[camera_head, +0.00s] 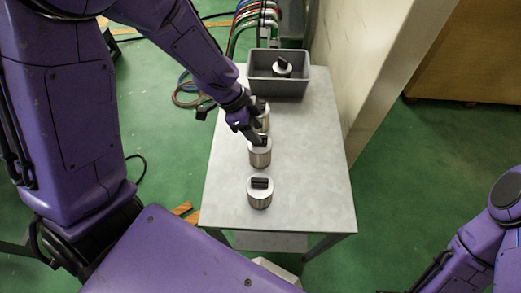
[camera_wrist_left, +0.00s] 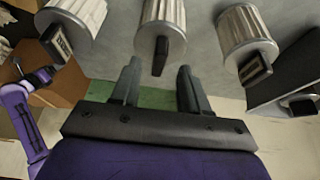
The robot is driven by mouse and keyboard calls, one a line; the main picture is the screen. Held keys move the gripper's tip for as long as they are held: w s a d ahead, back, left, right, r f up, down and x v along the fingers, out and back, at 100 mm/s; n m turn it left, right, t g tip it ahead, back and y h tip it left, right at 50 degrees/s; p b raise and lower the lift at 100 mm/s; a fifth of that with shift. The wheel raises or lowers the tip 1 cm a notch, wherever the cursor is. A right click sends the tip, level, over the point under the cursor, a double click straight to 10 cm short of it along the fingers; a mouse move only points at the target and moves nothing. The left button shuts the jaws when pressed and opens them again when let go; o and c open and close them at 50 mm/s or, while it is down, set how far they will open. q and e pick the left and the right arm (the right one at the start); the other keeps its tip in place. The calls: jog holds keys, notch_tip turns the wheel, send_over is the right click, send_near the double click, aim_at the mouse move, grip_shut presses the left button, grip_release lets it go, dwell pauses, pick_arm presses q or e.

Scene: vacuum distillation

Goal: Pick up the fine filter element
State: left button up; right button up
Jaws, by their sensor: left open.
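Three metallic, pleated cylindrical filter elements with black handles on top stand in a row on the table: a near one (camera_head: 260,192), a middle one (camera_head: 260,155) and a far one (camera_head: 262,118). I cannot tell by looks which is the fine one. My left gripper (camera_head: 258,140) is at the top of the middle element and partly covers it. In the left wrist view the gripper (camera_wrist_left: 159,68) is open, with the middle element's black handle (camera_wrist_left: 160,55) between its fingertips. The near element (camera_wrist_left: 75,18) is left and the far one (camera_wrist_left: 246,35) right there.
A grey bin (camera_head: 262,86) at the table's far end holds another element (camera_head: 282,68). The grey table (camera_head: 315,170) is bare on its right side. A pale wall panel (camera_head: 365,70) stands along the far right. My right arm (camera_head: 480,240) is at lower right.

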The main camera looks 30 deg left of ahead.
pick_arm(q)
jog(key=shift+x, duration=1.05)
jog(key=shift+d+r, duration=0.1)
grip_shut()
dwell(0.4)
